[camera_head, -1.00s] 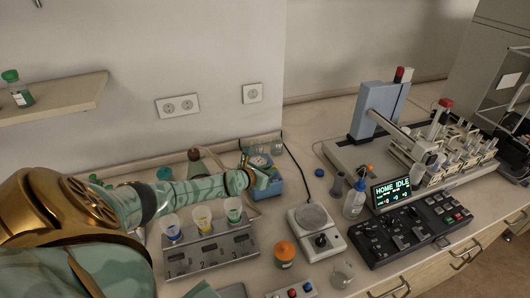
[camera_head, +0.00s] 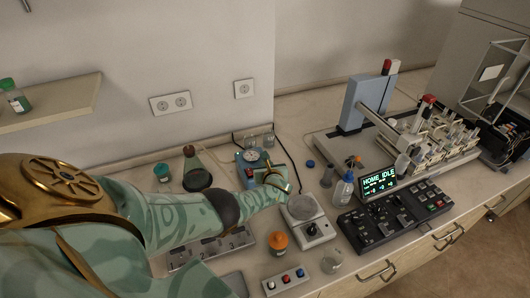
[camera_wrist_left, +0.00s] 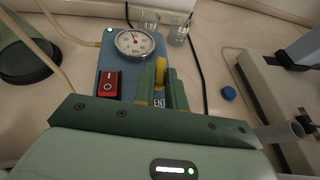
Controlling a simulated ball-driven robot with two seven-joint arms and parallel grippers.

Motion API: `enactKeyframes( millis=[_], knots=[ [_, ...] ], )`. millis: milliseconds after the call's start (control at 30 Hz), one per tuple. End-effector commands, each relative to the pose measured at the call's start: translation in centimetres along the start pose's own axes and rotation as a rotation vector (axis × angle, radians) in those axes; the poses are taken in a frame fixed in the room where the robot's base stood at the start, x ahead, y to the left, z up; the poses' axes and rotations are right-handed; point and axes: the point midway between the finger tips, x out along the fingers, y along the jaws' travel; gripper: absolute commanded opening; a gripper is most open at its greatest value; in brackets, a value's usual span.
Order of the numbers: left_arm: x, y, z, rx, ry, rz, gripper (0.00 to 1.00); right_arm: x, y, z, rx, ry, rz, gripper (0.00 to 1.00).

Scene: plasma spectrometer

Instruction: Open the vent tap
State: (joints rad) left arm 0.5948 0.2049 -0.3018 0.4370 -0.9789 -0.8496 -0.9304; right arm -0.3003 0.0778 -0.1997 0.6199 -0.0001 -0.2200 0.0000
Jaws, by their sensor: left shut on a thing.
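The vent tap (camera_wrist_left: 160,70) is a yellow lever on the blue pump box (camera_wrist_left: 110,56), above a partly hidden label reading "ENT". My left gripper (camera_wrist_left: 164,82) is shut on the lever, with a green finger on each side of it. The fingers hide part of the lever, so its exact angle is hard to tell. The box carries a round gauge (camera_wrist_left: 134,42) and a red rocker switch (camera_wrist_left: 108,84). In the head view, my left gripper (camera_head: 280,174) is at the right side of the blue box (camera_head: 245,172). My right gripper is not in view.
A dark-based flask (camera_head: 197,178) stands left of the box, and glass beakers (camera_head: 267,140) stand behind it. A scale (camera_head: 306,215), wash bottle (camera_head: 343,190) and orange-capped jar (camera_head: 278,242) are to the right and front. A blue cap (camera_wrist_left: 228,93) lies nearby.

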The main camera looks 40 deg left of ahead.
Motion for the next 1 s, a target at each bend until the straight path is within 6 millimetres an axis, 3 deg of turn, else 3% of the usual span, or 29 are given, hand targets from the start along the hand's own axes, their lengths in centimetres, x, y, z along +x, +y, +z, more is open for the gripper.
enactKeyframes(
  millis=[100, 400, 967, 1000],
  knots=[
    [0.2, -0.3, -0.1, -0.031, -0.004, 0.069, 0.0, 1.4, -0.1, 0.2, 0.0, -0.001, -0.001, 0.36],
    [0.2, -0.6, 0.0, -0.076, -0.005, 0.184, 0.0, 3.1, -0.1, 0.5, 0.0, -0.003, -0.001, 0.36],
    [0.1, -0.6, 0.2, -0.088, -0.002, 0.212, 0.0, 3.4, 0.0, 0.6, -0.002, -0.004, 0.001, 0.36],
    [0.1, -0.6, 0.2, -0.088, -0.002, 0.212, 0.15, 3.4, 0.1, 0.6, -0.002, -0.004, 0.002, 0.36]
  ],
)
